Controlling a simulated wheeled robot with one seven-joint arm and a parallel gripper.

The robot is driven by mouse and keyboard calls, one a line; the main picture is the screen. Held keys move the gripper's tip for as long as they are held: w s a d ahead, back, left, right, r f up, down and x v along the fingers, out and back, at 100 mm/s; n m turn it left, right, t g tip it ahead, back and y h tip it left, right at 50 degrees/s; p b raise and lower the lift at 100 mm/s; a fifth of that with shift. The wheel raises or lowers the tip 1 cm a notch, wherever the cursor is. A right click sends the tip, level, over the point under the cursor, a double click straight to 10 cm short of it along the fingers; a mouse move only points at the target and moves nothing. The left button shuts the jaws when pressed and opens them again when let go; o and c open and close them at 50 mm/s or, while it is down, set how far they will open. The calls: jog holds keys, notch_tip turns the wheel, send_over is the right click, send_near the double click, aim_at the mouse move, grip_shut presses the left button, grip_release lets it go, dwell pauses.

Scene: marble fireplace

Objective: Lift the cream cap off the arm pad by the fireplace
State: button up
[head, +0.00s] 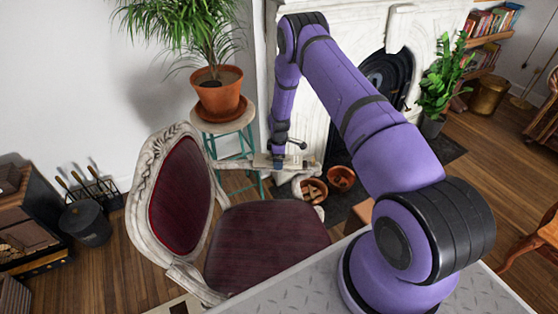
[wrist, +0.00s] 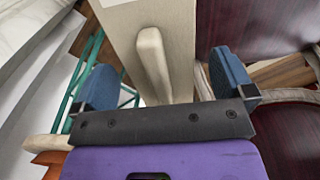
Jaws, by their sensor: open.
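The chair's far arm, on the fireplace side, carries a pale arm pad (head: 262,160), seen in the wrist view as a broad beige surface (wrist: 178,30). A long, narrow cream piece with a rounded end, which looks like the cream cap (wrist: 151,55), lies on that pad. My gripper (head: 279,162) is right at the arm pad, pointing down. In the wrist view its two blue fingers are spread wide, one on each side of the cap and pad, with gaps on both sides. The cap cannot be made out in the head view.
The dark red chair seat (head: 265,240) and oval backrest (head: 180,207) are close to the left and front. A potted plant (head: 219,95) on a teal-legged stool (head: 228,125) stands behind. The white fireplace (head: 335,45) is close beyond my arm, with terracotta pots (head: 341,178) below.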

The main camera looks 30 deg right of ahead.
jog(key=shift+f, duration=0.2)
jog(key=c, duration=1)
jog(key=shift+r, duration=0.2)
